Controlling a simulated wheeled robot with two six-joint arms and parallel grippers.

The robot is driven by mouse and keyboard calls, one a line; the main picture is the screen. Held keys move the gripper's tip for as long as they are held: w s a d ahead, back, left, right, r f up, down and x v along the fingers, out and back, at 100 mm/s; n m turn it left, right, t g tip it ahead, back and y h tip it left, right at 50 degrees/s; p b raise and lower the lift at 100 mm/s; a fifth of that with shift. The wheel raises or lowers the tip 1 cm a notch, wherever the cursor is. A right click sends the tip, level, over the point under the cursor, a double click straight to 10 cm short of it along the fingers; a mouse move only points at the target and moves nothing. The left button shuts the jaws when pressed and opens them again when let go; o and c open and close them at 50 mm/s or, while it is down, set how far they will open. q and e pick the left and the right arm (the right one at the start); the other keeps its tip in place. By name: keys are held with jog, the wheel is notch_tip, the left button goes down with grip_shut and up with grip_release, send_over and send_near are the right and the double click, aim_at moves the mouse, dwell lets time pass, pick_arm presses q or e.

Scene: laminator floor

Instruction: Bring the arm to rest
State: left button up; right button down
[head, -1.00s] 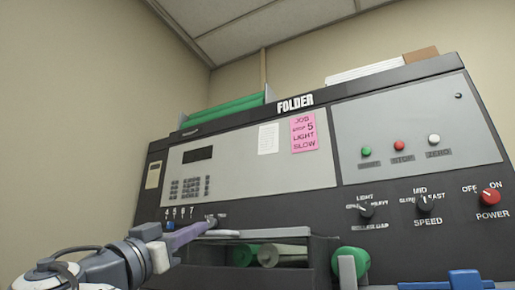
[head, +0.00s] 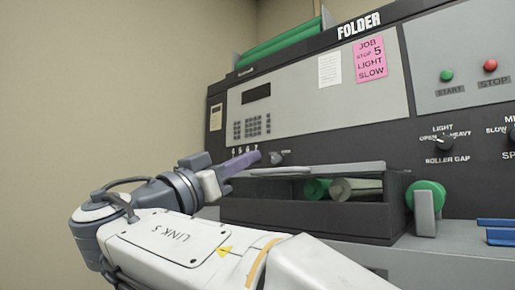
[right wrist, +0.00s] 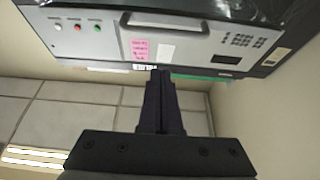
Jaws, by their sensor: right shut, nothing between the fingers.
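My right arm (head: 185,240) crosses the lower left of the head view, rising from the bottom edge and bending back toward the machine. My right gripper (head: 256,156) is shut and empty. In the head view its purple-grey fingers overlap the machine's front just below the stop scale, left of a small grey knob (head: 277,158). I cannot tell whether they touch it. In the right wrist view the shut fingers (right wrist: 161,76) point at the folder (right wrist: 110,40), which appears upside down with a visible gap of view beyond the tips. My left gripper is not in view.
The folder (head: 300,135) fills the right of the head view. A pink job note (head: 370,61) and a white sheet (head: 330,70) are on its panel. Below sit a dark tray (head: 310,217) with rolls, and a green roller end (head: 427,194). Bare wall (head: 120,90) fills the left.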

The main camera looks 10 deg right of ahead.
jog(key=v, duration=0.5)
jog(key=w+d+f+n+g+y+p, duration=0.1)
jog(key=d+f+n+g+y+p, duration=0.15)
jog(key=f+n+y+p, duration=0.4)
jog(key=w+d+f+n+g+y+p, duration=0.1)
jog(key=d+f+n+g+y, duration=0.15)
jog(key=f+n, duration=0.7)
jog(key=s+a+f+n+g+y+p, duration=0.1)
jog(key=s+f+g+y+p, duration=0.85)
jog(key=s+f, duration=1.1)
notch_tip(320, 180, up, 39)
jog(key=s+p, duration=0.1)
jog(key=p, duration=3.5)
jog(key=shift+a+r+p, duration=0.2)
jog(key=shift+p, duration=0.2)
jog(key=shift+s+g, duration=0.1)
jog(key=shift+g, duration=0.15)
